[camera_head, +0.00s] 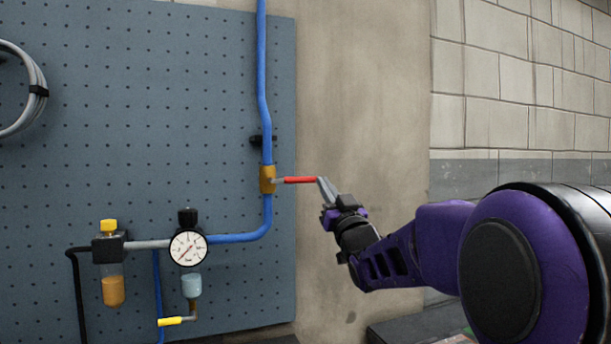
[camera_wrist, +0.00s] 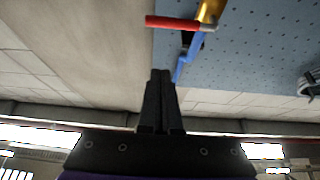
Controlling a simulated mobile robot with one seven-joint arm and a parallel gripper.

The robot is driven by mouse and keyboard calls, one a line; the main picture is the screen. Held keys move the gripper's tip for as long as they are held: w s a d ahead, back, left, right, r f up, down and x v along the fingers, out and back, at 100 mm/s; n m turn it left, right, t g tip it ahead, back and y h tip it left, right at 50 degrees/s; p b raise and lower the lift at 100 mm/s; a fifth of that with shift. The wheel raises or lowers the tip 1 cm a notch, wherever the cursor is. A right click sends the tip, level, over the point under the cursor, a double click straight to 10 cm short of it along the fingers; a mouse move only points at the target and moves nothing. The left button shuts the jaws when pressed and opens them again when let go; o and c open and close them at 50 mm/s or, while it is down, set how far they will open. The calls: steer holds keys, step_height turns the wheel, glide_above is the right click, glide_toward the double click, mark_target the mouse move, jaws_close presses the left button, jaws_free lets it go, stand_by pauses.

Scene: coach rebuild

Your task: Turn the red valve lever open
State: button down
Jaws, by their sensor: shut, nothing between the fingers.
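The red valve lever (camera_head: 300,180) sticks out level to the right from a brass valve (camera_head: 267,180) on a vertical blue pipe in the head view. In the wrist view the red lever (camera_wrist: 186,23) lies across the top, joined to the brass valve (camera_wrist: 209,12). My gripper (camera_head: 323,184) is at the lever's right, free end, its fingertips very close to it; I cannot tell whether they touch. In the wrist view my gripper (camera_wrist: 160,73) has its fingers together with nothing between them, and the lever shows beyond the tips.
A blue pegboard (camera_head: 130,120) carries the blue pipe (camera_head: 263,80), a pressure gauge (camera_head: 188,248), a filter bowl (camera_head: 113,290) and a small yellow lever (camera_head: 171,321) at lower left. A grey cable coil (camera_head: 30,90) hangs at upper left. Bare wall lies right of the board.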

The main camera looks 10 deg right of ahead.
mark_target(310, 179)
steer(key=p+x, duration=0.3)
steer(key=x, duration=0.7)
steer(key=shift+w+f, duration=0.15)
steer(key=shift+f, duration=0.75)
steer(key=shift+w+f, duration=0.15)
steer(key=shift+f, duration=0.75)
steer(key=shift+f+b, duration=0.1)
steer(key=shift+b, duration=0.25)
steer(key=shift+f+m+h+b, duration=0.2)
steer(key=shift+m+h+b, duration=0.2)
steer(key=shift+b, duration=0.05)
